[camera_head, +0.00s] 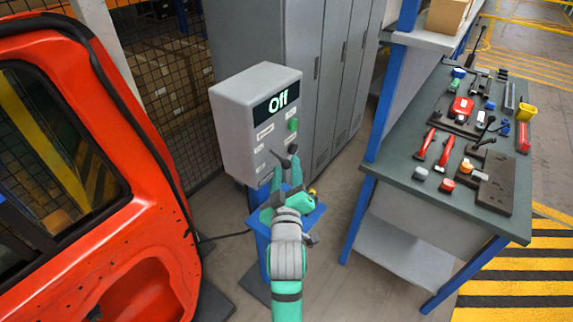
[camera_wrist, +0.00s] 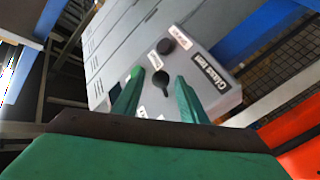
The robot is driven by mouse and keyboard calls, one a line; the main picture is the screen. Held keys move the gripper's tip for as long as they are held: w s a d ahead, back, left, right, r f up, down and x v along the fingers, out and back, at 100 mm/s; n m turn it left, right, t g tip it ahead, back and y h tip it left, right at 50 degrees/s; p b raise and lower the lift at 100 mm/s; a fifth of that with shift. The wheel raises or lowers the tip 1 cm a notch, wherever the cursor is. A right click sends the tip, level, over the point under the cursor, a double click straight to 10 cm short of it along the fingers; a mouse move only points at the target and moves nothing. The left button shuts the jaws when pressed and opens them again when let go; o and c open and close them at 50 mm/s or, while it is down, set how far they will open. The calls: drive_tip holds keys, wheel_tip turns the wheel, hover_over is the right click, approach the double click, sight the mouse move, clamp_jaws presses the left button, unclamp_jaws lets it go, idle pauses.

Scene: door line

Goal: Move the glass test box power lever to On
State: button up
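The glass test box (camera_head: 240,137) is a grey cabinet on a blue stand. Its screen (camera_head: 283,99) reads "Off". The black power lever (camera_head: 281,159) sticks out low on its front panel. In the wrist view, a dark lever-like part (camera_wrist: 160,79) shows between my fingertips, in front of the grey panel beside the "Glass test" label (camera_wrist: 209,71). My gripper (camera_head: 285,172) is open, with its green fingers pointing at the panel. In the wrist view the two fingers (camera_wrist: 158,84) are apart. I cannot tell whether either touches the lever.
A green button (camera_head: 293,125) sits above the lever. An orange car door (camera_head: 125,235) stands close on the left. Grey lockers (camera_head: 330,70) stand behind the box. A workbench (camera_head: 400,172) with several tools is on the right. Some floor shows between box and bench.

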drive_tip(key=shift+w, duration=1.25)
drive_tip(key=shift+c, duration=0.6)
